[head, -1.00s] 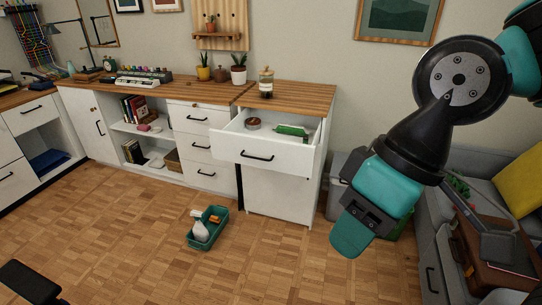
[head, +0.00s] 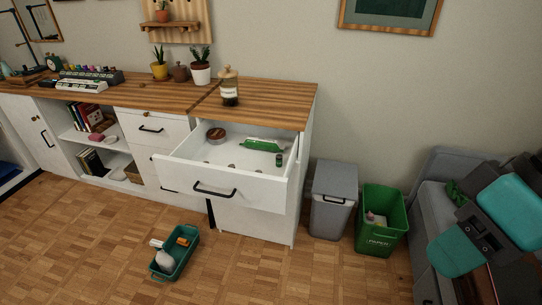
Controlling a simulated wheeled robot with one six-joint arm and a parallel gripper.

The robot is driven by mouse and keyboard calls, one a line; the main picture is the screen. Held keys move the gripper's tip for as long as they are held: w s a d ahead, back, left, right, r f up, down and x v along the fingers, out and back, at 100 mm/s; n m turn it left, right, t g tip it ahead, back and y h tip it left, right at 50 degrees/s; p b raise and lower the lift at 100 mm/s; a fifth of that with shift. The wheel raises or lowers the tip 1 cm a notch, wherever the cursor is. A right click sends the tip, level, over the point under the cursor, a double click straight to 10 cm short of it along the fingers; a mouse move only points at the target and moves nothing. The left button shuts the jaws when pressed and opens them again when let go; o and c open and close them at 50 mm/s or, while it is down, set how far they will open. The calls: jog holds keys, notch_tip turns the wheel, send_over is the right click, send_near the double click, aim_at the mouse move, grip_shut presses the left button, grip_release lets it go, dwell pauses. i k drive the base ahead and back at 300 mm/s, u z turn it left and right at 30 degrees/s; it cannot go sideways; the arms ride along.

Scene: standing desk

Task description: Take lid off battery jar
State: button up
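The battery jar (head: 230,92) stands upright on the wooden desktop, near the right end above the open drawer. It looks like clear glass with dark contents low down and a pale label. Its wooden lid (head: 229,71) with a small knob sits on top. My gripper (head: 462,252) is at the lower right, well away from the jar and in front of the grey sofa. Its teal finger part shows, but I cannot tell whether the fingers are apart.
The open drawer (head: 222,188) juts out below the jar, holding a round tin and a green item. A green caddy (head: 175,251) lies on the floor. A grey bin (head: 333,199) and green paper bin (head: 382,218) stand right of the desk. Potted plants (head: 201,66) stand left of the jar.

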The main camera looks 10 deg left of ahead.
aim_at(226, 73)
jog(key=z, duration=0.05)
jog(key=i, duration=0.7)
jog(key=u, duration=0.75)
jog(key=i, duration=0.75)
jog(key=u, duration=0.65)
